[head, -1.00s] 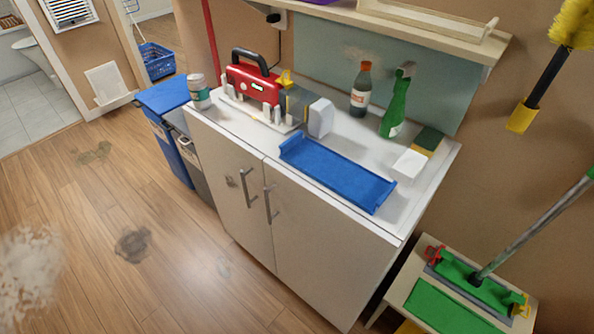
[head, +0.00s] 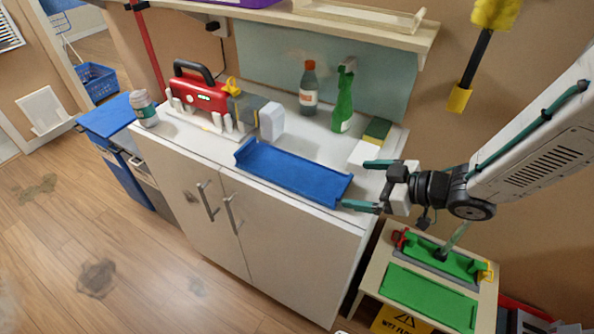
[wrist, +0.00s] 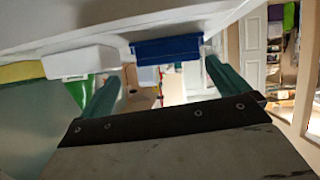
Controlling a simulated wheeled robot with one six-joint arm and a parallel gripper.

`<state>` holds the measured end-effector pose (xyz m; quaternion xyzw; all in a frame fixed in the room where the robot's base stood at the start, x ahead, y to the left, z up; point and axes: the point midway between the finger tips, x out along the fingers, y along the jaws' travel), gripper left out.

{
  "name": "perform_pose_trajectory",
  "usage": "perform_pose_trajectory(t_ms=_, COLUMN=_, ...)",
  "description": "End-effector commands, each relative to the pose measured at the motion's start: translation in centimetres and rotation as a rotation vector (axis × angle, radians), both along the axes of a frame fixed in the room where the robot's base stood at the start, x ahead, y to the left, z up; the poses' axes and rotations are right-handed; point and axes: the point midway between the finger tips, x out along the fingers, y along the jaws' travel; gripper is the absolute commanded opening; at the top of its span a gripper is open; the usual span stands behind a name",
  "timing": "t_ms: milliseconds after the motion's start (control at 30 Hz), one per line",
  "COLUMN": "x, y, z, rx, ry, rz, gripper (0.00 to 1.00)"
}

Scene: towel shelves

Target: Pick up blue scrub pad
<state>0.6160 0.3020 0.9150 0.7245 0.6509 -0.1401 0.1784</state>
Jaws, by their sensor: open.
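The blue scrub pad (head: 290,173) is a long, flat blue piece with raised ends. It lies on the white counter top near the front edge in the head view. In the wrist view its blue end (wrist: 165,48) shows beyond and between my fingers. My gripper (head: 358,185) is open and empty at the right end of the pad, its teal fingers pointing left. The fingers also show in the wrist view (wrist: 162,84). I cannot tell whether a fingertip touches the pad.
A white block (head: 363,153) and a yellow-green sponge (head: 377,130) lie behind my gripper. A green spray bottle (head: 344,100), a brown bottle (head: 308,88) and a red toolbox (head: 200,93) stand further back. A shelf (head: 330,25) overhangs the counter. A low stand (head: 372,272) is at lower right.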

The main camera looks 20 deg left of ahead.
Motion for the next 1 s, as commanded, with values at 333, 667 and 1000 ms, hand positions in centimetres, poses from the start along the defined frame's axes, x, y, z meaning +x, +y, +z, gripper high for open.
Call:
perform_pose_trajectory(t_ms=333, x=-0.5, y=2.4, z=-1.3, rx=0.066, ry=0.074, rz=0.018, gripper=1.00)
perform_pose_trajectory(t_ms=667, x=-0.3, y=6.6, z=-2.9, rx=0.065, ry=0.072, rz=0.018, gripper=1.00)
perform_pose_trajectory(t_ms=1000, x=-0.1, y=7.6, z=-3.3, rx=0.064, ry=0.071, rz=0.014, gripper=1.00)
